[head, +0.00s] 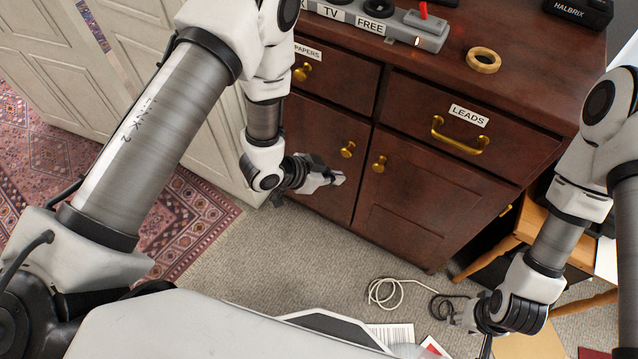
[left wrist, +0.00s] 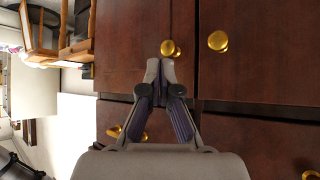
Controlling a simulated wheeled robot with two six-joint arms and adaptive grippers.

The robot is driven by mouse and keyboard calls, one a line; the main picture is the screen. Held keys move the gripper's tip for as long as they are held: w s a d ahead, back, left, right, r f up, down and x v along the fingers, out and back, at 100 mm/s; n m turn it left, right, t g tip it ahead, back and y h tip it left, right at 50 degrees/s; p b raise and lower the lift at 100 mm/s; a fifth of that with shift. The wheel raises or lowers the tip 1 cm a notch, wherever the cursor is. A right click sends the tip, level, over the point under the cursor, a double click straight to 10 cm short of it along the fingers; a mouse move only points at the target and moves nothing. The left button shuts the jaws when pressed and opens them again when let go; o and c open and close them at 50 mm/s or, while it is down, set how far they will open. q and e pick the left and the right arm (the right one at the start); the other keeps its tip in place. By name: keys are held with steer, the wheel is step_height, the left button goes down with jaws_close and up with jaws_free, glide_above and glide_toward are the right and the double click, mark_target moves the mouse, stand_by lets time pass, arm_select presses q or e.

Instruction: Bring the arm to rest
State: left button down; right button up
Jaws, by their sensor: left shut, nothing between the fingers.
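My left gripper (head: 335,180) is in front of the dark wooden cabinet's lower doors in the head view, with its arm coming in from the left. In the left wrist view my left gripper (left wrist: 161,68) shows its fingertips together with nothing between them, pointing toward the cabinet doors near a brass knob (left wrist: 169,48). I cannot tell whether it touches the cabinet.
The cabinet has a closed drawer (head: 470,128) labelled LEADS. A power strip (head: 375,22) and a tape roll (head: 483,60) lie on its top. A white cable (head: 388,300) lies on the carpet. A wooden stool or chair (head: 527,225) stands right. Open carpet (head: 290,250) lies before the cabinet.

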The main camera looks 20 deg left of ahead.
arm_select(q)
steer(key=s+r, duration=0.4)
steer(key=s+a+f+n+g+y, duration=0.3)
steer(key=s+a+f+n, duration=0.2)
steer(key=s+a, duration=0.2)
steer(key=s+a+f+n+g+y, duration=0.3)
steer(key=s+a+f+n+y, duration=0.1)
steer(key=s+a, duration=0.4)
steer(key=s+f+n+p, duration=0.1)
steer(key=s, duration=0.1)
steer(key=shift+s+f+g, duration=0.3)
steer(key=shift+a, duration=0.1)
